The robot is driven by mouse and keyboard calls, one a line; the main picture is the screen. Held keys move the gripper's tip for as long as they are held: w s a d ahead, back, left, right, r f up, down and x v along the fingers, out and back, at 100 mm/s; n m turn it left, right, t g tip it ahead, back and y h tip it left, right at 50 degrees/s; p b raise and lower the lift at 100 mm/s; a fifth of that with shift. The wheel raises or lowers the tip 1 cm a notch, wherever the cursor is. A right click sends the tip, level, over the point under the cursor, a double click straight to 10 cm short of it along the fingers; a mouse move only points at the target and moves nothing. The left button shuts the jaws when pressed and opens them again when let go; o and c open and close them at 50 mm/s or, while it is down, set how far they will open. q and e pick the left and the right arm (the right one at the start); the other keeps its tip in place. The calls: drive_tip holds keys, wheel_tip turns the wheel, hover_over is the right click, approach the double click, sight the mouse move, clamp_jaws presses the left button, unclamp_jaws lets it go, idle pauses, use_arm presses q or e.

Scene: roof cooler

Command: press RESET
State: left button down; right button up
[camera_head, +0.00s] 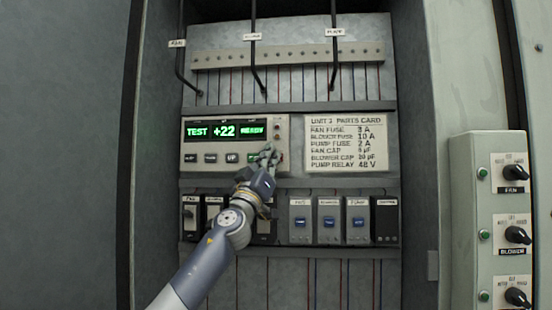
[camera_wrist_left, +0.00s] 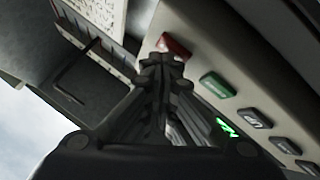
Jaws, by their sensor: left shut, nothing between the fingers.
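The control panel (camera_head: 204,171) has a green-lit display (camera_head: 224,131) reading TEST, +22 and READY. Below it is a row of buttons, including one marked UP (camera_head: 232,157). My left gripper (camera_head: 270,154) is shut and empty in front of the right end of this row and hides part of it. In the left wrist view, the gripper's fingertips (camera_wrist_left: 164,64) are close to a red button (camera_wrist_left: 174,46); I cannot tell whether they touch. A green button (camera_wrist_left: 217,85) and dark buttons (camera_wrist_left: 254,118) follow along the row. No RESET label is readable. My right gripper is not in view.
A parts card (camera_head: 346,143) is right of the panel. A row of modules with blue switches (camera_head: 329,222) sits below, partly behind my left arm. A box with FAN and BLOWER knobs (camera_head: 517,235) stands at the right. Black pipes (camera_head: 254,50) hang above.

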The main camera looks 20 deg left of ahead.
use_arm(q)
drive_tip(key=shift+s+d+f, duration=0.1)
drive_tip(key=shift+s+d, duration=0.05)
drive_tip(key=shift+s, duration=0.45)
drive_tip(key=shift+h, duration=0.3)
drive_tip(key=s+p, duration=0.1)
drive_tip(key=s, duration=0.1)
drive_tip(key=s+d, duration=0.1)
drive_tip(key=s, duration=0.2)
drive_tip(key=shift+d+p, duration=0.1)
drive_tip(key=shift+p, duration=0.25)
drive_tip(key=shift+w+f, duration=0.1)
